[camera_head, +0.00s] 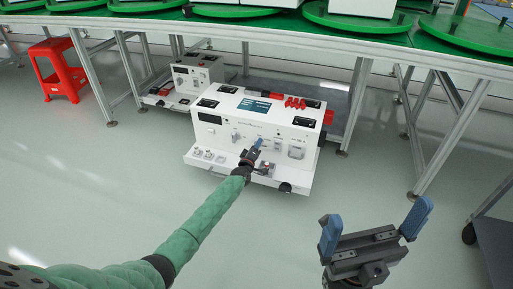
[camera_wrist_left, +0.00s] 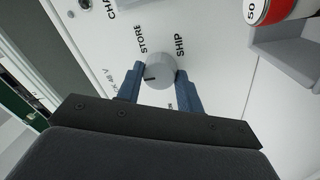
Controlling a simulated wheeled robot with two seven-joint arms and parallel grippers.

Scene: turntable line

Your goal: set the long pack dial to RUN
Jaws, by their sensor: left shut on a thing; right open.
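A long white pack (camera_head: 230,118) stands on the floor in front of the bench. In the left wrist view, a round grey dial (camera_wrist_left: 158,68) sits on its white panel, with STORE and SHIP printed around it and part of another label below, mostly hidden. A dark mark shows on the dial's lower left side. My left gripper (camera_wrist_left: 160,82) is shut on the dial, one blue finger on each side. In the head view this gripper (camera_head: 257,143) is at the pack's front and hides the dial. My right gripper (camera_head: 376,228) is open and empty above the floor.
A smaller white pack (camera_head: 193,75) stands behind on the left. A red stool (camera_head: 58,72) is at far left. Green turntables (camera_head: 360,22) line the bench above. A red-and-white round part (camera_wrist_left: 268,10) is near the dial. Floor around the long pack is clear.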

